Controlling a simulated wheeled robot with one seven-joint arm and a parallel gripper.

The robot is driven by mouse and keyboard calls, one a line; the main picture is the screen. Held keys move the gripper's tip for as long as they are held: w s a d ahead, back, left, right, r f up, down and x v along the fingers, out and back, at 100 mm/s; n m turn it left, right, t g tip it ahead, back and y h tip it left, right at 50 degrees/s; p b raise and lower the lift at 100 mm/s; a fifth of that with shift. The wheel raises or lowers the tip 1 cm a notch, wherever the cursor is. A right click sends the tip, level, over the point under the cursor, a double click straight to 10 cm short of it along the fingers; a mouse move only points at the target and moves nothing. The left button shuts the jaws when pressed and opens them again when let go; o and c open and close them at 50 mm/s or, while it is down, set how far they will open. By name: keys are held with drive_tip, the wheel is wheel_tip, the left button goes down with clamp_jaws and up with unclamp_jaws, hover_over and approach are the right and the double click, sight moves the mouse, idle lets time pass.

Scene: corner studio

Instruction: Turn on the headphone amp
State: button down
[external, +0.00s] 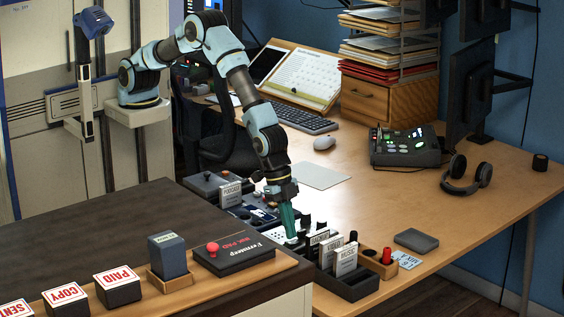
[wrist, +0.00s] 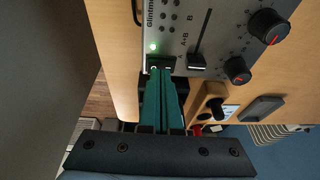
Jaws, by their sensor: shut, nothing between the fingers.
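A light grey panel unit (wrist: 230,18) fills the top of the wrist view, with lettering starting "Glintm", a slider (wrist: 198,58) marked A+B and B, and black knobs with red marks (wrist: 268,26). I cannot tell from the lettering whether it is the headphone amp. A small green light (wrist: 153,47) glows on it. My gripper (wrist: 160,72) is shut and empty, its teal fingertips at a small dark switch beside that light. The tips hide part of the switch; contact is unclear. In the external view my gripper (external: 291,240) points down into the row of desk units.
Black holders with cards (external: 347,258) stand just right of my gripper. A wooden tray with a red peg (external: 387,256) is beyond them. Headphones (external: 466,175) and a black lit console (external: 406,147) lie farther right. A dark counter with stamps (external: 118,285) is in front.

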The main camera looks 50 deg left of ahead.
drive_tip(key=w+d+b+v, duration=0.1)
drive_tip(key=w+b+v, duration=0.1)
drive_tip(key=v, duration=1.1)
drive_tip(key=shift+w+r, duration=0.2)
drive_tip(key=shift+w, duration=0.3)
drive_tip(key=w+a+r+n+y, duration=0.1)
drive_tip(key=w+a+n, duration=0.1)
drive_tip(key=w+a, duration=0.6)
drive_tip(key=w+a+r+n, duration=0.1)
drive_tip(key=w+a+n, duration=0.1)
drive_tip(key=w+a, duration=0.65)
drive_tip(key=w+a+r+n+t, duration=0.1)
drive_tip(key=w+a+n, duration=0.3)
drive_tip(key=w+a, duration=0.8)
drive_tip(key=a+n+y, duration=0.2)
drive_tip(key=a+n, duration=0.2)
drive_tip(key=a, duration=1.5)
drive_tip(key=s+a+n, duration=0.2)
drive_tip(key=a, duration=0.5)
drive_tip(key=s+a+n, duration=0.2)
drive_tip(key=s+a, duration=0.1)
drive_tip(key=a, duration=0.4)
drive_tip(key=shift+s+a+n, duration=0.2)
drive_tip(key=shift+a+n, duration=0.1)
drive_tip(key=shift+n, duration=0.1)
drive_tip(key=shift+w+d, duration=0.1)
